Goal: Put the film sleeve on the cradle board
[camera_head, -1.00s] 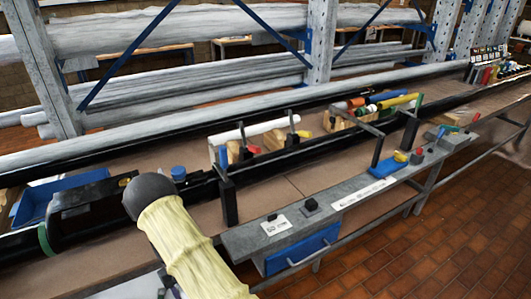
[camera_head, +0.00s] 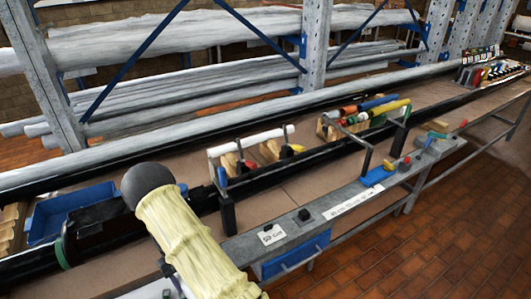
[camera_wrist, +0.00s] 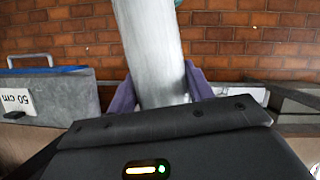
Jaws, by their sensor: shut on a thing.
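The pale, translucent white film sleeve (camera_wrist: 150,45) is a long tube in the wrist view. It stands between the purple fingers of my gripper (camera_wrist: 160,92), which are shut on it. Its far end runs out of the top of the picture, and its near end is hidden behind the dark gripper body. In the head view my yellow-covered arm hides most of the gripper and the sleeve. I cannot tell the cradle board for certain; wooden blocks (camera_head: 230,163) with upright clamps stand on the bench, possibly part of it.
A blue bin (camera_head: 75,211) sits at the left of the long bench (camera_head: 300,188). Coloured tubes (camera_head: 375,108) lie in a wooden holder further right. A grey front ledge (camera_head: 345,203) carries small parts. Black posts (camera_head: 228,212) rise there. Brick floor (camera_head: 400,250) is clear.

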